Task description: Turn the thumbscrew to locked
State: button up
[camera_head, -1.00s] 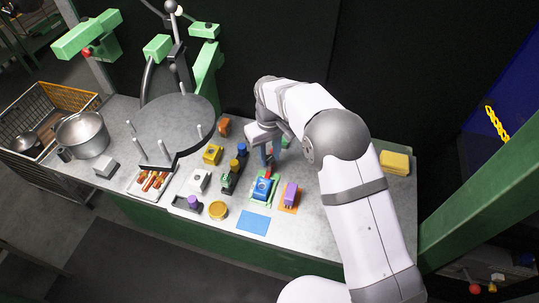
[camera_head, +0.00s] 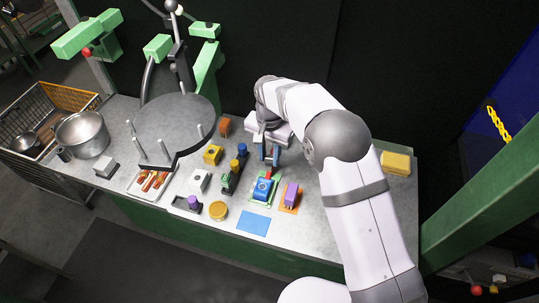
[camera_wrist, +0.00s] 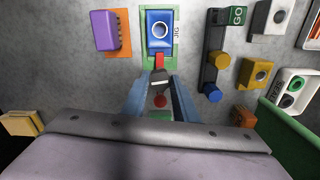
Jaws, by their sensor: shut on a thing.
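The jig is a blue block (camera_head: 262,189) on a green base, labelled JIG; it also shows in the wrist view (camera_wrist: 159,22). A red piece (camera_wrist: 159,61) sits at the jig's end nearest my gripper. A small dark grey part (camera_wrist: 158,79), apparently the thumbscrew, adjoins the red piece. My gripper (camera_wrist: 159,92) points down at the jig's rear end. Its two blue fingers stand on either side of the grey part, shut on it. A red ball (camera_wrist: 160,101) shows between the fingers. The thumbscrew's exact angle and any lock marking cannot be made out.
A purple block (camera_head: 291,194) on an orange mat stands right of the jig. To the left is a dark fixture with blue and yellow knobs (camera_head: 235,164). A blue flat sheet (camera_head: 253,223) lies in front. A yellow block (camera_head: 395,162) lies at the far right.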

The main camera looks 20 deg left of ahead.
aim_at(270, 159)
jog(key=shift+w+r+m, duration=0.1)
jog(key=shift+m, duration=1.8)
jog(key=o, duration=1.1)
jog(key=shift+c, duration=0.2)
jog(key=shift+r+b, duration=1.15)
jog(key=shift+r, duration=2.5)
